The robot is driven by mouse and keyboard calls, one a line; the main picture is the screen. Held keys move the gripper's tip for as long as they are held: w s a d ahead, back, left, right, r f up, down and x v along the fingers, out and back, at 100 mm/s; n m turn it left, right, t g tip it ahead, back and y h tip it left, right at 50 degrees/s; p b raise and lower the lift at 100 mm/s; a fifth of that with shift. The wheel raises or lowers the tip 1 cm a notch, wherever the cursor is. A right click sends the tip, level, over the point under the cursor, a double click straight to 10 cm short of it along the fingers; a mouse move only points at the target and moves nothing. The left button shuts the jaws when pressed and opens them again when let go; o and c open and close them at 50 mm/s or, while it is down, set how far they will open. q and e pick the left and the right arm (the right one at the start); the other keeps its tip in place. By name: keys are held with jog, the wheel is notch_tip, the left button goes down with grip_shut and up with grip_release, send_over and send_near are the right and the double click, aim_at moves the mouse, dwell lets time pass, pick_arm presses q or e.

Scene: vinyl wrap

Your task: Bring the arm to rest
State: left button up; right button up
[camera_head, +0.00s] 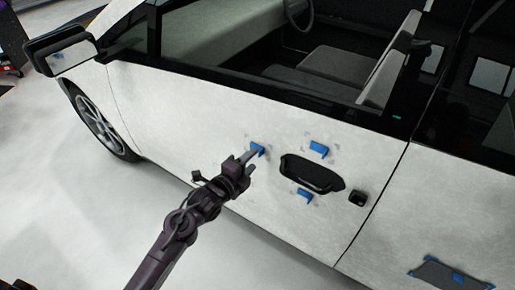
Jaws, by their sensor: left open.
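My left arm comes in from the bottom left. Its gripper (252,155) is open, its fingers pointing at the white car door (190,125) beside a blue piece (259,147) left of the door handle. I cannot tell whether the fingertips touch that piece. A second blue piece (318,150) sits on the door above the black door handle (312,173), and a third blue piece (305,197) sits below it. My right gripper is not in the picture.
A dark grey patch with blue bits (450,274) is on the car's side at the lower right. The side mirror (66,52) sticks out at the upper left, above the front wheel (98,122). The pale floor (55,200) is clear at the left.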

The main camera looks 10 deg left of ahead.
pick_arm(q)
jog(key=s+a+f+n+g+y, duration=0.15)
jog(key=s+f+n, duration=0.35)
jog(key=f, duration=0.6)
jog(key=s+a+f+n+g+y, duration=0.1)
jog(key=s+a+f+n+g, duration=0.2)
jog(key=s+f, duration=0.65)
jog(key=s+a+f+n+g+y, duration=0.1)
jog(key=s+a+f+n+g, duration=0.2)
jog(key=f, duration=1.1)
jog(key=s+f+n+g+y, duration=0.1)
jog(key=s+f+n+g, duration=0.2)
jog(key=s+f, duration=0.4)
jog(key=s+a+f+n+g+y, duration=0.1)
jog(key=s+f+n+g, duration=0.2)
jog(key=s, duration=2)
notch_tip(320, 180, down, 5)
jog(key=n, duration=0.2)
jog(key=shift+f+n, duration=0.2)
jog(key=shift+n, duration=0.1)
